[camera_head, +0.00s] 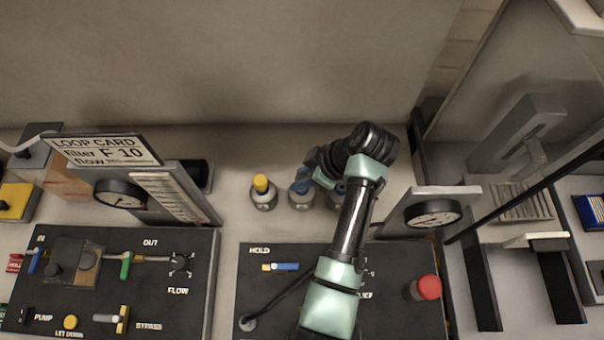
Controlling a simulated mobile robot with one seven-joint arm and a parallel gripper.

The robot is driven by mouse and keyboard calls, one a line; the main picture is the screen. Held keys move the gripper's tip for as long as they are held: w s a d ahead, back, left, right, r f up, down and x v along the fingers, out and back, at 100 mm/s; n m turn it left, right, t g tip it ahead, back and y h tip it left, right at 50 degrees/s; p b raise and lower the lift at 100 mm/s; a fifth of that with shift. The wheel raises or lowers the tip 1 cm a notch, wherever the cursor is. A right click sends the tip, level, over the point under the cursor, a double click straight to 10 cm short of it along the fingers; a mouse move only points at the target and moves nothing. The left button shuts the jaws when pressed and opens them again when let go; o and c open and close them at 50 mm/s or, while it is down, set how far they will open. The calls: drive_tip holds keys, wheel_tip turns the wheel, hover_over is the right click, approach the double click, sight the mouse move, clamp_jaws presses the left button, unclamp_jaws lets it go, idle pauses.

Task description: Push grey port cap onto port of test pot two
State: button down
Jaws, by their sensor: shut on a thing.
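My gripper (302,184) is at the middle pot of a row behind the black panel. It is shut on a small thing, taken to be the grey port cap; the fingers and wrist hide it. The middle pot (300,202) is a small pale pot standing upright, its top partly covered by my gripper. I cannot see its port, nor tell whether the cap touches it. To its left stands a similar pot (264,200) with a yellow top. To its right another pot (336,200) is mostly hidden by my arm. No number can be read on the pots.
The black panel (260,295) in front carries a blue-handled HOLD valve (284,267) and a red knob (428,288). A dial gauge (433,213) stands to the right. The LOOP CARD sign (105,150) and a scale board (172,197) stand left. Bare bench lies behind the pots.

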drive_tip(key=shift+f+b, duration=0.4)
drive_tip(key=shift+f, duration=0.2)
drive_tip(key=shift+c, duration=2.4)
unclamp_jaws()
drive_tip(key=shift+r, duration=0.1)
drive_tip(key=p+v, duration=0.2)
drive_tip(key=v, duration=1.1)
